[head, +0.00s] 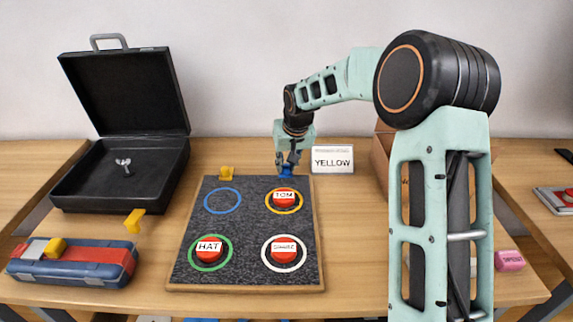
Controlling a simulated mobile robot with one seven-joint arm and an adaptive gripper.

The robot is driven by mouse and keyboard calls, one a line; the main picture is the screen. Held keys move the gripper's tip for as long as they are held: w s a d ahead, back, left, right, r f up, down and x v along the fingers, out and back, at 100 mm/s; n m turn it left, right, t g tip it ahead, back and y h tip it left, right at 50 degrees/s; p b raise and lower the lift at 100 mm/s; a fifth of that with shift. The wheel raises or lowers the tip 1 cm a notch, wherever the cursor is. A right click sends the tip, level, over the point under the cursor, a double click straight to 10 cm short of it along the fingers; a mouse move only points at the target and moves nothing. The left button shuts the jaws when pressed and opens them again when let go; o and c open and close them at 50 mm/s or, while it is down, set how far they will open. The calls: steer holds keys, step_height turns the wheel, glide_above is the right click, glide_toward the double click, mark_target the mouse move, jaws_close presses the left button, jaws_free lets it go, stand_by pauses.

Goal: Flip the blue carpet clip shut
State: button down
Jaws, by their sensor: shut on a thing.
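The blue carpet clip (287,169) sits at the back edge of the dark grey carpeted board (246,229), right of centre. My gripper (288,160) points down at the clip from above and is shut on it. The fingers cover part of the clip, so I cannot tell whether its flap is up or down. A yellow clip (226,172) sits on the same back edge to the left.
The board carries red buttons in coloured rings, one of them the TOM button (284,196) just before the clip. A YELLOW sign (332,160) stands close right of my gripper. An open black case (119,170) and a blue toolbox (73,264) stand left.

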steer(key=shift+s+f+t+b, duration=0.15)
steer(key=shift+f+t+b, duration=0.2)
steer(key=shift+b, duration=1.15)
steer(key=b, duration=0.1)
steer(key=t+b, duration=0.1)
steer(key=b, duration=0.1)
steer(key=shift+s+f, duration=0.15)
steer(key=shift+f, duration=0.1)
steer(key=shift+b, duration=0.4)
steer(key=shift+s+r+t+b, duration=0.1)
steer(key=shift+s+t+b, duration=0.05)
steer(key=shift+t+b, duration=0.15)
steer(key=c, duration=1.8)
jaws_free()
steer(key=shift+r, duration=0.1)
steer(key=shift+o, duration=0.2)
steer(key=shift+r, duration=0.1)
